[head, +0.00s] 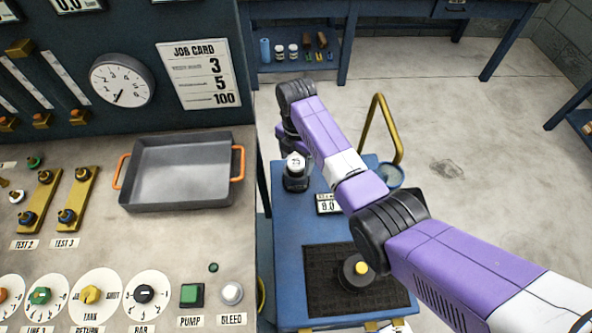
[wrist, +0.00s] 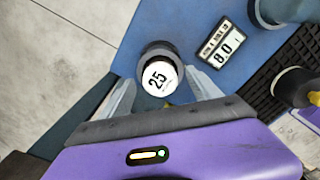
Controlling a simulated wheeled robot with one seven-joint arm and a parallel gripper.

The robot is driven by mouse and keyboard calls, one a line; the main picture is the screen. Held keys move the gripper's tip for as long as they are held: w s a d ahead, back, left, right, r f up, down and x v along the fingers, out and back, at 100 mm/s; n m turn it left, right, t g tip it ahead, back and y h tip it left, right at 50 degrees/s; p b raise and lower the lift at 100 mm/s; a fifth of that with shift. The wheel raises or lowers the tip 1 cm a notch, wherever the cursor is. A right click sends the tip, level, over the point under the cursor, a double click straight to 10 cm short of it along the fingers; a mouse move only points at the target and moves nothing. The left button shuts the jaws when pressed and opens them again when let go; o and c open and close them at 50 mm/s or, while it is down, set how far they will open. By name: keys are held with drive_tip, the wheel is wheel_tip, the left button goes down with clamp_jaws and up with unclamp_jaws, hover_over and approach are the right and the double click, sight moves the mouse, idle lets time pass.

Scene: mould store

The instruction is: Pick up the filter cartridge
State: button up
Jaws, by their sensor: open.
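The filter cartridge (head: 295,172) looks like a short dark cylinder with a white top. It stands upright near the far left of the blue cart top. In the wrist view the cartridge (wrist: 160,76) shows its white top marked 25, inside a dark rim. My gripper (wrist: 163,88) is open, with one pale finger on each side of the cartridge's near part. I cannot tell whether either finger touches it.
The blue cart (head: 287,225) also bears a small display reading 8.0 (head: 327,204), a black mat (head: 325,262) and a dark round piece with a yellow knob (head: 360,268). A brass-coloured handle (head: 380,125) rises at its far side. A grey tray (head: 180,168) sits on the left bench.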

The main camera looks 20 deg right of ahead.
drive_tip(key=shift+f, duration=0.75)
drive_tip(key=shift+c, duration=0.4)
clamp_jaws()
drive_tip(key=shift+r, duration=0.1)
wheel_tip(320, 180, up, 20)
drive_tip(key=p, duration=0.4)
drive_tip(key=shift+p, duration=0.3)
